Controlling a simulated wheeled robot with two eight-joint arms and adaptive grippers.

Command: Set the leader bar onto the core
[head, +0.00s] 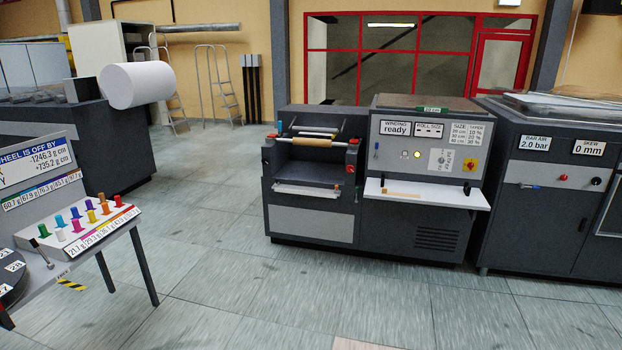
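A dark grey winding machine (311,217) stands at the middle of the head view. A tan cylinder (318,142), which looks like the core, lies crosswise in its open top. Paler rollers or bars show just behind and below it. On the white shelf (440,196) to its right lies a thin tan strip (403,193), with a small dark upright piece at its left end. I cannot tell for sure whether this strip is the leader bar. It lies apart from the cylinder. Neither of my grippers is in view.
A control panel (428,143) above the shelf reads "WINDING ready". Another dark machine (540,190) stands at right. At left are a sloped stand (90,225) with coloured pegs and a large white roll (137,85). The tiled floor (290,290) in front is clear.

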